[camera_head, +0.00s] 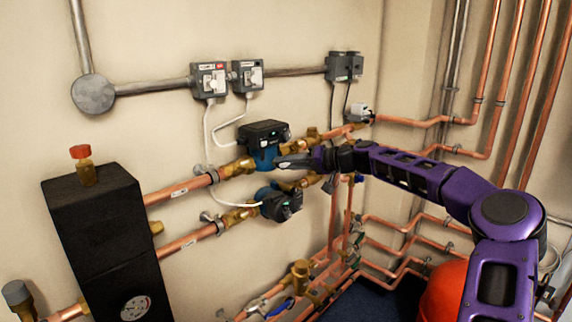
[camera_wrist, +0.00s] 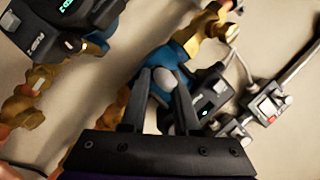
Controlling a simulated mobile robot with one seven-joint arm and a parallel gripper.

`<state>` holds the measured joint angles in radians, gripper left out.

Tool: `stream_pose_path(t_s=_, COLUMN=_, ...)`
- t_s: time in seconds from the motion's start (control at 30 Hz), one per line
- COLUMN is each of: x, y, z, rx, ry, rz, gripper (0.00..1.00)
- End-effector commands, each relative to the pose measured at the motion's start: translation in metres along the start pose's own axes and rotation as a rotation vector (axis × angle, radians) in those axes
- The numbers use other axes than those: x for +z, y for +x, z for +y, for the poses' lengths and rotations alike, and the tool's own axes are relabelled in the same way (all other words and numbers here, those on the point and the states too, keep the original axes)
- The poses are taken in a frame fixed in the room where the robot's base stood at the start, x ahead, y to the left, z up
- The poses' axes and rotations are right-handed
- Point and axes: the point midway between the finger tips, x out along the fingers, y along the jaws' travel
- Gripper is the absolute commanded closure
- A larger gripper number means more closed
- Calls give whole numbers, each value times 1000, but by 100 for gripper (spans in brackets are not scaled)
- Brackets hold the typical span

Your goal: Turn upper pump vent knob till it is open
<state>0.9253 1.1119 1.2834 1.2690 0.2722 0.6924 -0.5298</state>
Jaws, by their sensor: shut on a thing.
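The upper pump (camera_head: 263,155) has a blue body and a black control box on the upper copper line. In the wrist view the upper pump (camera_wrist: 212,94) shows its blue body around a round grey vent knob (camera_wrist: 168,78). My gripper (camera_wrist: 164,82) has one dark finger on each side of this knob and is shut on it. In the head view my gripper (camera_head: 287,162) reaches the pump's front from the right. Whether the vent is open or closed cannot be told.
A lower pump (camera_head: 280,203) sits just below and also shows in the wrist view (camera_wrist: 60,35). Brass valves (camera_head: 312,135) and copper pipes flank the pumps. Switch boxes (camera_head: 209,80) hang on the wall above. A black box (camera_head: 100,225) stands at left.

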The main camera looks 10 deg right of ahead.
Motion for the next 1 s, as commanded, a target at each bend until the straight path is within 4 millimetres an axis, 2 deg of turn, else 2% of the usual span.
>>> stream_pose_path(t_s=0.6, x=2, y=1, z=7, rx=-222, ry=534, rz=1, gripper=100)
stream_pose_path(t_s=1.0, x=3, y=1, z=9, rx=-318, ry=768, rz=1, gripper=100)
